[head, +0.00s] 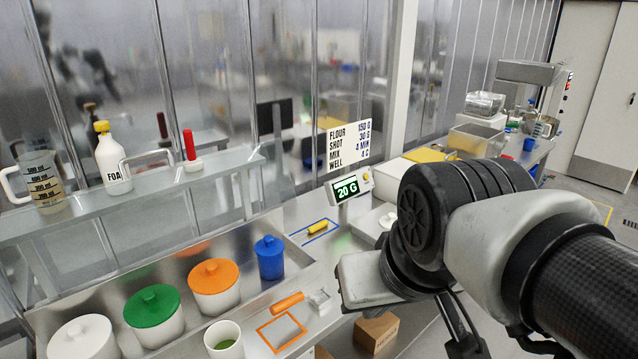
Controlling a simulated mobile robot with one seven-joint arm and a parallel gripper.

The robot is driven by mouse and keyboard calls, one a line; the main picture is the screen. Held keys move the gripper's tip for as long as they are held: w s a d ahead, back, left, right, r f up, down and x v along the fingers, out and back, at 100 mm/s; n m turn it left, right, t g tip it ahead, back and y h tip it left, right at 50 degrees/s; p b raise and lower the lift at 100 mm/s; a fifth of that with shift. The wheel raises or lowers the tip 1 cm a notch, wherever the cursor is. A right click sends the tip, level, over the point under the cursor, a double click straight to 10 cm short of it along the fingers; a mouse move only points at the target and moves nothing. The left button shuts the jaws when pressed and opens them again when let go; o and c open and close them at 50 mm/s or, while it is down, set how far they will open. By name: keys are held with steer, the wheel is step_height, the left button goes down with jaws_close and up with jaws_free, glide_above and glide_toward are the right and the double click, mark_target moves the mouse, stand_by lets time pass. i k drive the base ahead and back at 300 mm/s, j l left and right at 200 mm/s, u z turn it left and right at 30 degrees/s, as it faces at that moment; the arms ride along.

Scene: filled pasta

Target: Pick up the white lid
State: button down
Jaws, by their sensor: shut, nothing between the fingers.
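A white lid with a small knob (82,333) sits on a white jar at the lower left, at the end of a row of lidded jars. My arm comes in from the right. My gripper (465,345) points down near the bottom edge, right of the counter and far from the white lid. Its black fingers show only partly; they are shut and hold nothing that I can see.
Beside it stand a green-lidded jar (153,304), an orange-lidded jar (214,287) and a blue canister (269,257). A white cup (224,340) and an orange-handled scraper (288,303) are in front. A shelf (140,192) holds a pitcher and bottle. A scale display (346,189) reads 20 G.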

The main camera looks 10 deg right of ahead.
mark_target(385, 221)
steer(key=k+l+z, duration=0.1)
steer(key=l+z, duration=0.25)
steer(key=z, duration=0.15)
steer(key=j+u, duration=0.1)
steer(key=u, duration=1.4)
steer(key=i+l, duration=0.1)
steer(key=l, duration=0.35)
steer(key=l+z, duration=0.1)
steer(key=l, duration=0.3)
steer(key=i+l, duration=0.15)
steer(key=l, duration=0.3)
steer(key=i+l+z, duration=0.1)
steer(key=l, duration=0.3)
steer(key=i+l, duration=0.15)
steer(key=l, duration=0.3)
steer(key=i+l+z, duration=0.1)
steer(key=l, duration=0.3)
steer(key=i+l, duration=0.1)
steer(key=l, duration=0.3)
steer(key=z, duration=0.05)
